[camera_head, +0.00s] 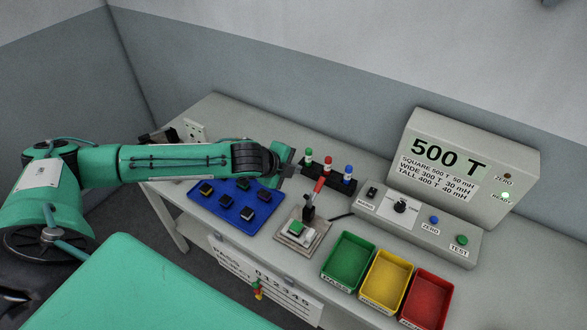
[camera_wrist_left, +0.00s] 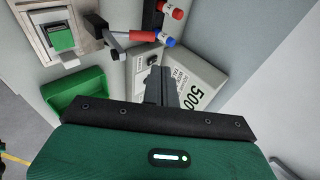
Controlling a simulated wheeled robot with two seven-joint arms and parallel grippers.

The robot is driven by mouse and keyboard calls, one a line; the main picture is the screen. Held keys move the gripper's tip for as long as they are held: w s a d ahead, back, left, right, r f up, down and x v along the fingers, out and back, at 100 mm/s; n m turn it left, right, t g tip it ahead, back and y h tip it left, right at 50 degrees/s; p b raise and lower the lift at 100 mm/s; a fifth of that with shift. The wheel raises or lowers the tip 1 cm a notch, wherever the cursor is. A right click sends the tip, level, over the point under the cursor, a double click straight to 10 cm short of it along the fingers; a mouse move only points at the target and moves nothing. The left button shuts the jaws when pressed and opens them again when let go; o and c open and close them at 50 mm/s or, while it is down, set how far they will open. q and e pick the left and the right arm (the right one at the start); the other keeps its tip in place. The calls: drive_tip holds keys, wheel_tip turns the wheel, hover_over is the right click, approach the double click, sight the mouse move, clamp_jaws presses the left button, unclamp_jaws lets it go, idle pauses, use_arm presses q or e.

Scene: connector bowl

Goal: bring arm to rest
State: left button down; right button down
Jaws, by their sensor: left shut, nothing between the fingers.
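My left arm (camera_head: 170,160) reaches in from the left across the workbench. My left gripper (camera_head: 287,171) is at its far end, in front of the rack with green, red and blue knobs. In the left wrist view the dark fingers (camera_wrist_left: 160,82) are closed together with nothing held between them. They appear in front of the instrument box there. In the head view the fingertips are small and dark, and whether they touch anything cannot be told. My right gripper is not in view.
The knob rack (camera_head: 329,178) and a red-handled fixture (camera_head: 298,240) stand close to the left gripper. A blue tray (camera_head: 231,222) holds several dark parts below the arm. Green (camera_head: 329,272), yellow (camera_head: 366,297) and red (camera_head: 404,312) bins line the front. An instrument reading 500 T (camera_head: 500,162) stands behind.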

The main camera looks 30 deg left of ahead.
use_arm(q)
drive_tip(key=shift+s, duration=0.1)
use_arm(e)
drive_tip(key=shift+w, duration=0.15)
